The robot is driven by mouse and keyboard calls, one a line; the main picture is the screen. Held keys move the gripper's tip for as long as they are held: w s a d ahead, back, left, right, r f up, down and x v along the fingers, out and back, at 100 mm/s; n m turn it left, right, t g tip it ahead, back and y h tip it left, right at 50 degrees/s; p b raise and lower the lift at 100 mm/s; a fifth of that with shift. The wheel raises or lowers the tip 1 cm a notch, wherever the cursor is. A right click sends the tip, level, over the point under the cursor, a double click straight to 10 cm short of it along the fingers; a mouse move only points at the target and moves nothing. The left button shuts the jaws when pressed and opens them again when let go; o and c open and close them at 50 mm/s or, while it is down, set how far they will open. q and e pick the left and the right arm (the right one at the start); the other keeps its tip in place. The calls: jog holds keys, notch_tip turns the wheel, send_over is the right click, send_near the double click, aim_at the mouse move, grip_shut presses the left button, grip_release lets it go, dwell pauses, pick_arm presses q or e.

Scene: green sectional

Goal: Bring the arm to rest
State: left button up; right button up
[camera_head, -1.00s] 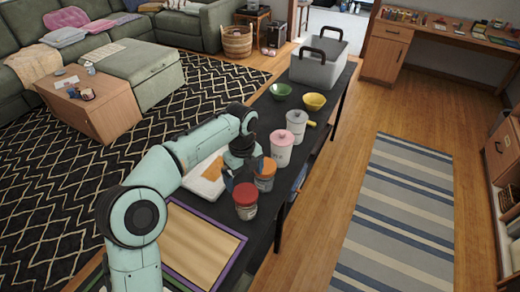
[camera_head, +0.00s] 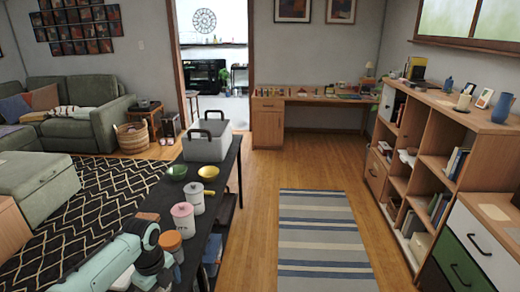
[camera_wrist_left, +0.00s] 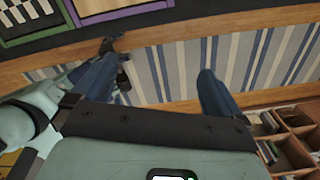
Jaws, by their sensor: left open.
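My left arm (camera_head: 110,262) enters the head view from the bottom left, pale green with black joints. Its dark wrist is at the table's left side, near a jar with an orange lid (camera_head: 171,243); its fingertips are hard to make out there. In the left wrist view my left gripper (camera_wrist_left: 158,85) has its two blue fingers wide apart with nothing between them. Beyond them are the striped rug and wood floor. My right gripper is in neither view.
The dark table (camera_head: 223,190) holds a pink-lidded canister (camera_head: 183,218), a white canister (camera_head: 194,198), a green bowl (camera_head: 177,172), a yellow bowl (camera_head: 208,173) and a grey bin (camera_head: 206,148). Right of it are the striped rug (camera_head: 323,240) and shelves (camera_head: 440,165). Open floor lies between.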

pick_arm(q)
jog(key=s+d+f+n+h+p, duration=0.1)
jog(key=s+d+f+n, duration=0.25)
jog(key=f, duration=0.55)
jog(key=s+d+f+n+g+h+p, duration=0.1)
jog(key=s+d+f+n+h, duration=0.2)
jog(key=f, duration=0.5)
jog(key=s+d+f+n+p, duration=0.1)
jog(key=s+d+f+n, duration=0.3)
jog(key=f, duration=0.5)
jog(key=s+d+f+n+p, duration=0.1)
jog(key=s+f+n, duration=0.2)
jog(key=s+n, duration=0.5)
jog(key=s+d+f+n, duration=0.1)
jog(key=s+f+n, duration=0.3)
jog(key=s+n, duration=0.4)
jog(key=s, duration=0.3)
jog(key=shift+s+f+y+p, duration=0.3)
jog(key=shift+s+p, duration=0.05)
jog(key=shift+s, duration=0.05)
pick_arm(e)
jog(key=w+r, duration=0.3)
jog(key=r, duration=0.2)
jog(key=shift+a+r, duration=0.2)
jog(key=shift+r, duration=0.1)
